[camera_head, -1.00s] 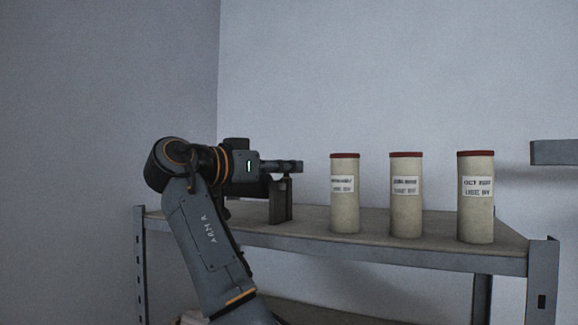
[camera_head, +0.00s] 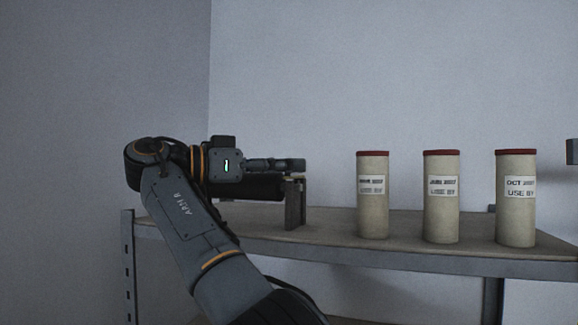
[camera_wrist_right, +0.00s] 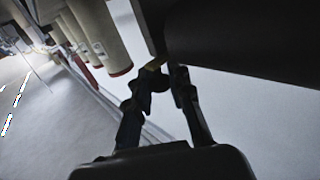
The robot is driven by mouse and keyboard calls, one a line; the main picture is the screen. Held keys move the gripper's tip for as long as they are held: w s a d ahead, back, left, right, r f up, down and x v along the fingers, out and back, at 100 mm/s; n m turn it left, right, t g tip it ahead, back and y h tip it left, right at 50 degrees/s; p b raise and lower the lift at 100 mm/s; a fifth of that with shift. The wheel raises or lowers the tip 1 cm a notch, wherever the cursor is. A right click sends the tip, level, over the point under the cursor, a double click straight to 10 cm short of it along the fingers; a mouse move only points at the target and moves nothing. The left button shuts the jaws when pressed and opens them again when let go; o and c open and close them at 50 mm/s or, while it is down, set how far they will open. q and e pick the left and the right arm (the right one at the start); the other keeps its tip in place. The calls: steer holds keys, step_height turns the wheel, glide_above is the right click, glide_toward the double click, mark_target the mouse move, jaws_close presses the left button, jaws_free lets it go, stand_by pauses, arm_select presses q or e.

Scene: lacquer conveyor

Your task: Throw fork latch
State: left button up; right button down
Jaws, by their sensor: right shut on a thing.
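A dark upright fork bracket (camera_head: 294,204) stands on the left part of the shelf. A thick black cylinder (camera_head: 255,187) lies level beside it, partly behind my arm. My right gripper (camera_head: 298,165) reaches in from the left at the bracket's top. My left gripper is not in view.
Three beige tubes with red caps and labels, left (camera_head: 372,205), middle (camera_head: 441,208) and right (camera_head: 516,210), stand upright to the right of the bracket. A grey ledge (camera_head: 572,151) shows at the far right.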

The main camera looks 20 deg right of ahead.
steer(key=c, duration=1.2)
jaws_free()
steer(key=shift+d+f, duration=0.15)
steer(key=shift+d, duration=0.15)
steer(key=shift+w, duration=0.1)
